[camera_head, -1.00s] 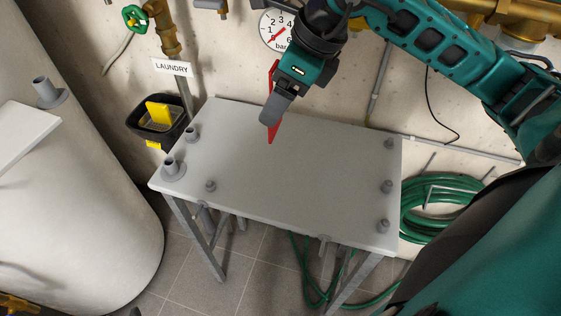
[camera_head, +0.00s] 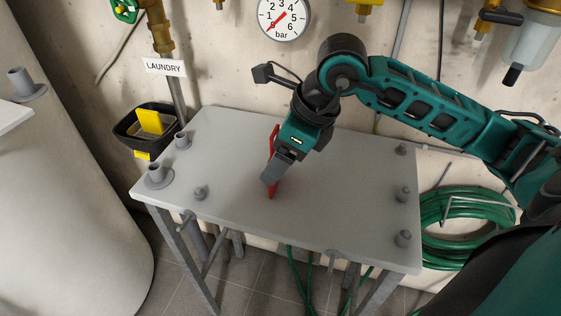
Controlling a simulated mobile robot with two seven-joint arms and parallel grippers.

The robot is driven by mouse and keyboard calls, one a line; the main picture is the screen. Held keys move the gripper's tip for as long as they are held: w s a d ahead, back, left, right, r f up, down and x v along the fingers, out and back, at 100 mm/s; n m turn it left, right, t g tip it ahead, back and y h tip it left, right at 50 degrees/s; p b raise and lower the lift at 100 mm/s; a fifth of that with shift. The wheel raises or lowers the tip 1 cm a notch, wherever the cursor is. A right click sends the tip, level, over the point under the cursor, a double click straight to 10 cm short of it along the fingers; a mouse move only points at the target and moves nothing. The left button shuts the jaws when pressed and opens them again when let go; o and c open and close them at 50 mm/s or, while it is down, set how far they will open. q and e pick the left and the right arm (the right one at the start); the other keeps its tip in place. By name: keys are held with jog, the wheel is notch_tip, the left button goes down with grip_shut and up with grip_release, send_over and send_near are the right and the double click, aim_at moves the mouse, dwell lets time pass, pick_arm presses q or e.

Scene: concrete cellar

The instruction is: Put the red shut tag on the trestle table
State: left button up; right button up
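The red shut tag (camera_head: 273,187) is a thin red piece, partly hidden behind my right gripper (camera_head: 269,182). My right gripper is shut on it and points down over the middle of the trestle table (camera_head: 330,205). The tag hangs upright, its lower end very near or at the tabletop; I cannot tell whether it touches. The table has a pale grey top on grey legs. My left gripper is not in view.
Grey pegs stand near the table's ends, such as one at the left (camera_head: 200,192) and one at the right (camera_head: 403,238). A black bin (camera_head: 125,133) with a yellow sponge (camera_head: 149,121) is at the table's back left. A green hose coil (camera_head: 440,215) is at the right. The central tabletop is clear.

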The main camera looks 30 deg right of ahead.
jog(key=shift+r, duration=0.1)
jog(key=shift+f, duration=0.25)
jog(key=o, duration=1)
jog(key=shift+r, duration=0.1)
jog(key=shift+r, duration=0.2)
jog(key=p+v, duration=0.2)
jog(key=v, duration=1)
jog(key=shift+f, duration=0.1)
